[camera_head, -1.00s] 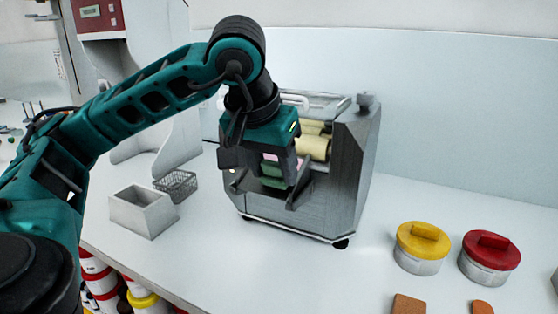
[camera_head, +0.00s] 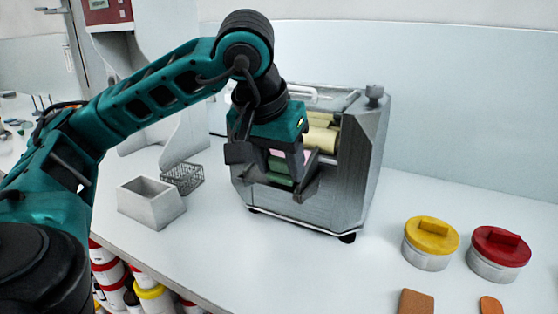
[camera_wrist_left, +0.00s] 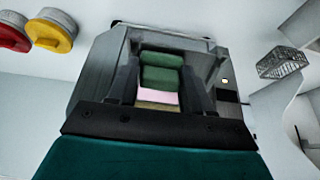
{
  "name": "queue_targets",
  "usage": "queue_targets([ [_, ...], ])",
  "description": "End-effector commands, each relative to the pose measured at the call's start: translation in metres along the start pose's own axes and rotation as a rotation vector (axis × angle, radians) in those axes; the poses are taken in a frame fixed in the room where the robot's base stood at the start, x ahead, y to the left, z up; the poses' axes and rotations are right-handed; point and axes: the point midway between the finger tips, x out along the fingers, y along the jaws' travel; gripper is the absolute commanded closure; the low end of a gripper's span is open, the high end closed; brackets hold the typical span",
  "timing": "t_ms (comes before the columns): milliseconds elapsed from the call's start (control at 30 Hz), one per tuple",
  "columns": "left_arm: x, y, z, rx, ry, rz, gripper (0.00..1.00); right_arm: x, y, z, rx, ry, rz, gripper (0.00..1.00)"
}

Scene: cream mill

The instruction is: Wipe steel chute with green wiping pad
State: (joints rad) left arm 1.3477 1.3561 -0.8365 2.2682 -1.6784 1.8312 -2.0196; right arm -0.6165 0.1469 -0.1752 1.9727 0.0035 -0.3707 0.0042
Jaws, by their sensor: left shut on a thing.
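The grey mill (camera_head: 350,170) stands on the white bench, with pale rollers (camera_head: 322,138) showing at its upper opening. My left gripper (camera_head: 288,184) is at its front, pointing down, shut on the green wiping pad (camera_head: 279,167). In the left wrist view the pad (camera_wrist_left: 162,77) shows as green blocks between the dark fingers, with a pink patch below it. The steel chute at the mill's front is largely hidden by the gripper and pad; I cannot tell whether the pad touches it. My right gripper is not in view.
A grey open box (camera_head: 150,205) and a wire basket (camera_head: 183,178) stand left of the mill. A yellow-lidded tin (camera_head: 431,243) and a red-lidded tin (camera_head: 498,254) stand at the right. The bench between mill and tins is clear.

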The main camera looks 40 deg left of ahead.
Motion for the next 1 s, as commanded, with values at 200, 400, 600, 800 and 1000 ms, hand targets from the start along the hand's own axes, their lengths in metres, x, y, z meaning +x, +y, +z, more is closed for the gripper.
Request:
queue_targets([
  [200, 0.004, 0.000, 0.000, 0.000, 0.001, 0.000, 0.74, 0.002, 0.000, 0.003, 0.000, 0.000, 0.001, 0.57],
  [400, 0.002, 0.001, -0.008, -0.001, 0.000, 0.001, 0.74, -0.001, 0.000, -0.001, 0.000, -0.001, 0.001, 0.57],
  [600, 0.001, 0.000, -0.023, -0.001, 0.000, 0.001, 0.74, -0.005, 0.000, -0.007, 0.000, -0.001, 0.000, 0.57],
  [800, 0.002, 0.001, -0.031, 0.000, -0.001, 0.002, 0.74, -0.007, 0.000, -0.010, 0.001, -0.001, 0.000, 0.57],
  [1000, 0.004, 0.001, -0.047, 0.000, -0.001, 0.002, 0.74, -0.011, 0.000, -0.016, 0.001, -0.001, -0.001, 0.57],
])
